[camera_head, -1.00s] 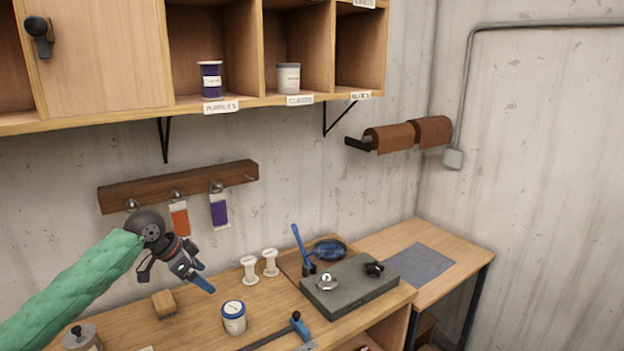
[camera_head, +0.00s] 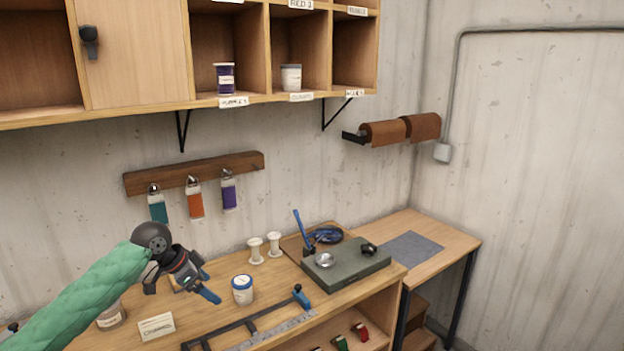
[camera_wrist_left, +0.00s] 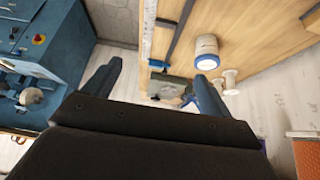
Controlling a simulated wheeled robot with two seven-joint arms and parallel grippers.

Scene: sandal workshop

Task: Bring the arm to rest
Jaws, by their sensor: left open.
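My left gripper (camera_head: 208,284) is at the left of the head view, on the green-sleeved arm that comes in from the left. It is open and empty, above the wooden workbench (camera_head: 225,320). Its two fingers also show spread apart in the left wrist view (camera_wrist_left: 160,85), with nothing between them close by. A white jar with a blue lid (camera_head: 243,290) stands on the bench just right of the gripper, apart from it. The jar also shows in the left wrist view (camera_wrist_left: 206,48). My right gripper is in neither view.
Two white spools (camera_head: 264,248) and a grey-green block (camera_head: 346,267) stand further right. A clamp-like bar (camera_head: 250,328) lies along the front edge. Colored tags hang from a wooden rail (camera_head: 195,174) behind the arm. Cubbies (camera_head: 260,98) hang above. A blue machine (camera_wrist_left: 40,45) shows in the wrist view.

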